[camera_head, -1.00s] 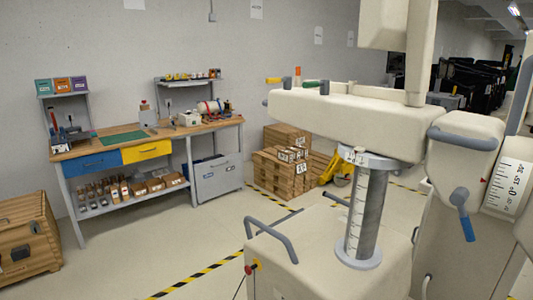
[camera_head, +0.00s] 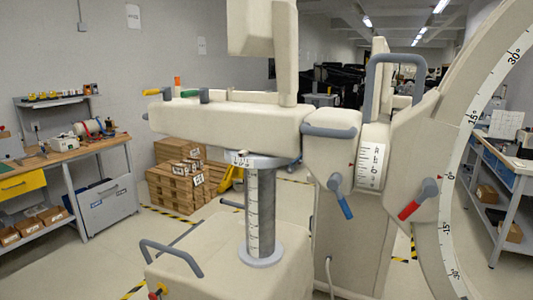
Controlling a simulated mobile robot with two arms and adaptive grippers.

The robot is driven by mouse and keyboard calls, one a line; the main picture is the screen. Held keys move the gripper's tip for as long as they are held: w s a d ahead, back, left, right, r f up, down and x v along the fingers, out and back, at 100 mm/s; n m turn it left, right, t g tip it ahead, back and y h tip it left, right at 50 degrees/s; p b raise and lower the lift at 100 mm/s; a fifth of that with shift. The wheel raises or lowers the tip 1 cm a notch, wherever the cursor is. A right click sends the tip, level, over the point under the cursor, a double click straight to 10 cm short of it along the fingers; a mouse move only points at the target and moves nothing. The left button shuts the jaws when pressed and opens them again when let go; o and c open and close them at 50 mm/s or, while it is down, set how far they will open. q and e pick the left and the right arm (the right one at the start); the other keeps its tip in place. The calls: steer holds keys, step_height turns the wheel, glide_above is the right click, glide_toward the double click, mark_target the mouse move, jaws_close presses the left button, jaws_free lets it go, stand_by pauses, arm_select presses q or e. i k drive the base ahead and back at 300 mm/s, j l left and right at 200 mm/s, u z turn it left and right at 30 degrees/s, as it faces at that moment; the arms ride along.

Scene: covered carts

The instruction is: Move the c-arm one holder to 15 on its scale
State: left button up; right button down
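The C-arm unit is a cream machine. Its large curved arc (camera_head: 462,150) stands at the right with a degree scale; 30° and 15° read on its upper part. The cream holder (camera_head: 412,135) meets the arc's inner side, with a small red mark near the scale. A grey handle loop (camera_head: 397,62) rises above it. A red-tipped lever (camera_head: 418,199) sticks out of the holder. Left of it are a white drum scale (camera_head: 371,166) with a red pointer and a blue-tipped lever (camera_head: 341,196). Neither of my grippers is in view.
A horizontal cream arm (camera_head: 225,125) sits on a scaled column (camera_head: 261,210) above the cart body (camera_head: 205,262). A workbench (camera_head: 70,155) and stacked wooden crates (camera_head: 180,178) stand to the left. Shelves (camera_head: 500,185) stand behind the arc. Some floor between bench and cart is clear.

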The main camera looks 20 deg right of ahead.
mark_target(393, 161)
steer(key=z, duration=1.6)
